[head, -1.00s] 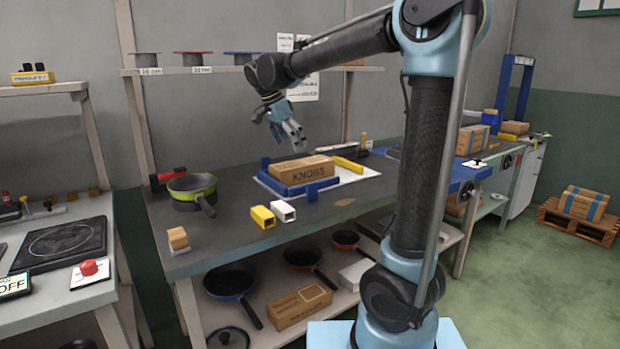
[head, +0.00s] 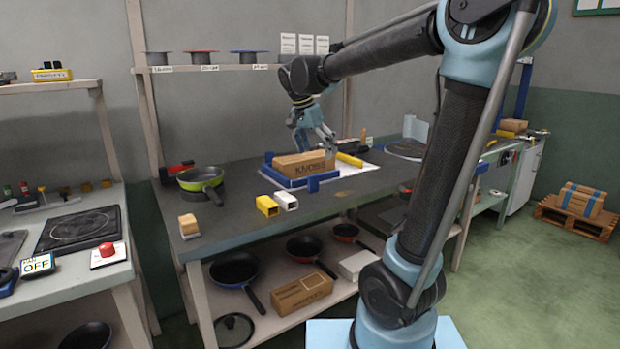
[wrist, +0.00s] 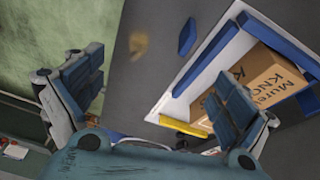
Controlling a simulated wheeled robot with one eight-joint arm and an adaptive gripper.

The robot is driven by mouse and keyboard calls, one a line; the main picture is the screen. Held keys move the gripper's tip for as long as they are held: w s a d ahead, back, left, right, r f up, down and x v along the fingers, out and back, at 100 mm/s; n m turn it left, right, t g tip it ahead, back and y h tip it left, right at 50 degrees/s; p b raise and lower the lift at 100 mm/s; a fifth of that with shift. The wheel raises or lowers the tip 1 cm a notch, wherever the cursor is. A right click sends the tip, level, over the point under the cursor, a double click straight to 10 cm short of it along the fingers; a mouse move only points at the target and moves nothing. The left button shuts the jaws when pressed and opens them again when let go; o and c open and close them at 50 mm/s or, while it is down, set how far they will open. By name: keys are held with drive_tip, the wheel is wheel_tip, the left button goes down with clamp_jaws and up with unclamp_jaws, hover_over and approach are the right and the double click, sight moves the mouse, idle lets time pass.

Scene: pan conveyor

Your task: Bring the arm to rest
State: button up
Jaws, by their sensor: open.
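My gripper (head: 318,146) is open and empty in the head view.
A green pan (head: 201,180) stands at the bench's left. Yellow and white blocks (head: 267,206) lie near the front edge. Pans and boxes fill the lower shelf. A stove counter (head: 80,232) stands at left.

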drive_tip(key=s+d+f+n, duration=0.3)
drive_tip(key=s+d+f, duration=0.1)
drive_tip(key=s+d, duration=0.4)
drive_tip(key=s+d+f+n+y, duration=0.1)
drive_tip(key=s+d+f+n, duration=0.2)
drive_tip(key=s+f, duration=0.5)
drive_tip(key=s+d+f+n+y, duration=0.2)
drive_tip(key=s+d+f, duration=0.4)
drive_tip(key=s+f, duration=0.3)
drive_tip(key=shift+f+n, duration=0.6)
drive_tip(key=shift+n, duration=0.1)
drive_tip(key=shift+w+f, duration=0.2)
drive_tip(key=shift+w, duration=0.3)
